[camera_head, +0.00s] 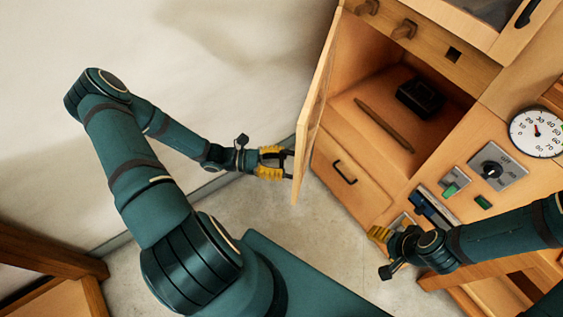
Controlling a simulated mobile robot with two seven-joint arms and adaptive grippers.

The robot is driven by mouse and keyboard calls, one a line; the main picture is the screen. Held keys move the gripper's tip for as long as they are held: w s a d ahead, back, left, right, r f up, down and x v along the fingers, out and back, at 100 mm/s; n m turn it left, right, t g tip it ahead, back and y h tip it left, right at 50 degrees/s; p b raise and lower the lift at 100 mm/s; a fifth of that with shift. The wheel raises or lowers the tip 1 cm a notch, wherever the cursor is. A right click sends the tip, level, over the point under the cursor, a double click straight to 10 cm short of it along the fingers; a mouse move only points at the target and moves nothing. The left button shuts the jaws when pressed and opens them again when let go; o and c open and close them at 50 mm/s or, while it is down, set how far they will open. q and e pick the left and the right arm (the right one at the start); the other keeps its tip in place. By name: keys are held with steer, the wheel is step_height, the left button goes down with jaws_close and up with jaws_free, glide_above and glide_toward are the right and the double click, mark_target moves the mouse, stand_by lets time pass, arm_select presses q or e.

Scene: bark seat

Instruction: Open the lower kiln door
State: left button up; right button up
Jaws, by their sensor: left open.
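The wooden kiln (480,120) fills the right side of the picture. A lower door (315,105) stands swung out at the left of an open compartment (440,145), seen nearly edge-on. My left gripper (289,162) has yellow fingers spread open and is at the outer side of this door, by its lower end. I cannot tell whether its fingertips touch the panel. My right gripper (379,234) is in front of the kiln's lower part. Its yellow fingers overlap in this view, so their opening is unclear.
A dark block (419,97) and a thin brown stick (384,125) lie inside the compartment. Below is a panel with a black handle (345,172). A dial (536,131) and a knob plate (493,168) are at the right. Bare floor (320,240) lies between my arms.

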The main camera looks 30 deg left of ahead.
arm_select(q)
steer(key=shift+o, duration=0.3)
steer(key=shift+w+d, duration=0.1)
steer(key=shift+d, duration=0.05)
jaws_close()
steer(key=shift+a, duration=0.2)
arm_select(e)
steer(key=shift+f, duration=0.1)
